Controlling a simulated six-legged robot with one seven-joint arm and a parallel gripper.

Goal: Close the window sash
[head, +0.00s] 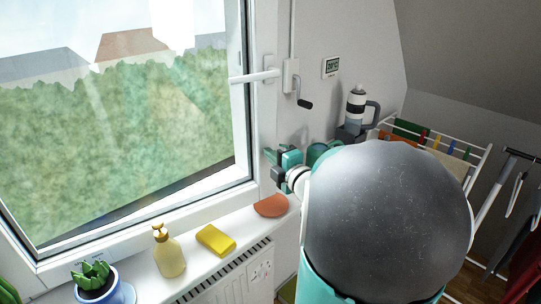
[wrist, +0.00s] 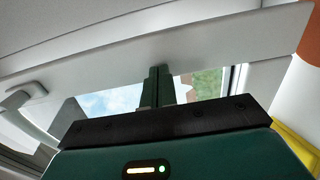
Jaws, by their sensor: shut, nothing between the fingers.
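The window sash (head: 190,203) has a white frame around a large glass pane and fills the left of the head view. A dark gap line runs along its right and lower sides; I cannot tell how far it stands open. A white handle (head: 254,76) sticks out at its right side. My gripper (head: 278,164) is near the lower right corner of the window frame, above the sill. In the wrist view my gripper (wrist: 161,84) has its dark green fingers together and empty, their tips close to a long white frame bar (wrist: 180,50). Contact cannot be told.
On the sill (head: 205,262) stand a potted succulent (head: 122,293), a yellow soap bottle (head: 169,255), a yellow sponge (head: 216,239) and an orange-red piece (head: 271,206). A crank (head: 304,103) hangs right of the frame. A bottle (head: 355,105) and drying rack (head: 480,160) are right.

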